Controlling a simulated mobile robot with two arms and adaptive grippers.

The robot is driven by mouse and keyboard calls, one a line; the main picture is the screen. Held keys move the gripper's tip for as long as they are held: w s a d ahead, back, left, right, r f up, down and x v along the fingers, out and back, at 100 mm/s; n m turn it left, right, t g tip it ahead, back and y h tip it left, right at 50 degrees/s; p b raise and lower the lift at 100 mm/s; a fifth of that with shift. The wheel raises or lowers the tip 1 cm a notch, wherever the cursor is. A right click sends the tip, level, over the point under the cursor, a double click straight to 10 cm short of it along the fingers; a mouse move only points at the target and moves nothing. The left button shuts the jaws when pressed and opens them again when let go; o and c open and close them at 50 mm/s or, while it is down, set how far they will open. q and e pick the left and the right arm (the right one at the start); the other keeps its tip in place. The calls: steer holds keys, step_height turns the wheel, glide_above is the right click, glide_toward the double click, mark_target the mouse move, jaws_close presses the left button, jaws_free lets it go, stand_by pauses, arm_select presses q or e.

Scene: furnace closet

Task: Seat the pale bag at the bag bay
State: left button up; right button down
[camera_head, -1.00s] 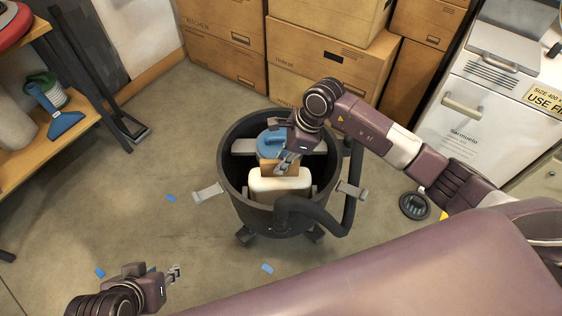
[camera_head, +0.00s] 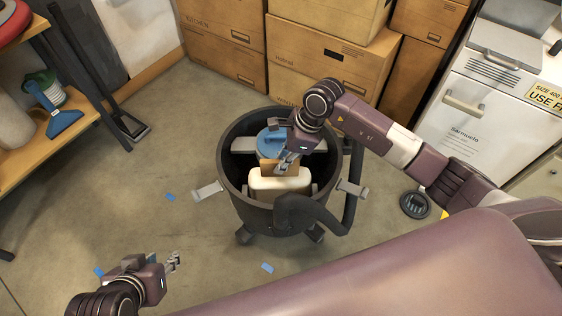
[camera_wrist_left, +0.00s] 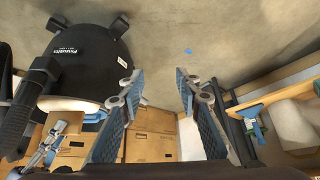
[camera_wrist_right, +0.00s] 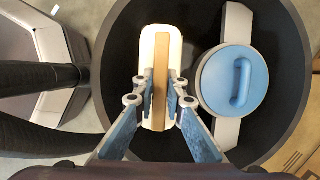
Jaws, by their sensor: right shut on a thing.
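The pale bag (camera_head: 280,182) is a cream rounded block with a brown card collar (camera_wrist_right: 161,50). It is inside the open black drum (camera_head: 232,180) of the vacuum, near the front wall. My right gripper (camera_head: 287,160) reaches down into the drum and is shut on the collar; the right wrist view shows a finger on each side (camera_wrist_right: 160,92). A blue round cap (camera_wrist_right: 235,82) on a grey bar sits beside the bag. I cannot tell whether the bag touches the bay, as its underside is hidden. My left gripper (camera_head: 174,262) is open and empty above the floor.
A black hose (camera_head: 348,190) curves around the drum's front right. Grey latches (camera_head: 207,192) stick out at the sides. Cardboard boxes (camera_head: 325,55) stand behind, a white furnace cabinet (camera_head: 480,125) at right, a wooden shelf (camera_head: 75,120) at left. Floor left of the drum is mostly clear.

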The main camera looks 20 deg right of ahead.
arm_select(q)
steer(key=shift+w+d+r+t, duration=0.15)
steer(key=shift+w+r+t, duration=0.05)
steer(key=shift+w, duration=0.2)
steer(key=shift+w+d+r+t, duration=0.1)
steer(key=shift+w+r+t, duration=0.1)
steer(key=shift+w, duration=0.15)
arm_select(e)
steer(key=shift+f, duration=0.2)
arm_select(q)
steer(key=shift+w, duration=0.3)
steer(key=shift+w+d+r+t+h+b, duration=0.35)
steer(key=shift+w+r+t, duration=0.2)
steer(key=shift+w, duration=0.25)
arm_select(e)
steer(key=shift+f, duration=0.25)
arm_select(q)
steer(key=shift+w+r, duration=0.15)
steer(key=shift+w, duration=0.1)
arm_select(e)
steer(key=shift+f, duration=0.1)
arm_select(q)
steer(key=shift+w+d+r+t+h+b, duration=0.15)
steer(key=shift+w+d+r+t+b, duration=0.2)
steer(key=shift+w+r+t, duration=0.4)
steer(key=shift+w+d+r+t+h+b, duration=0.1)
steer(key=shift+w+d+r+t, duration=0.35)
steer(key=shift+w+r, duration=0.5)
arm_select(e)
steer(key=shift+f, duration=0.5)
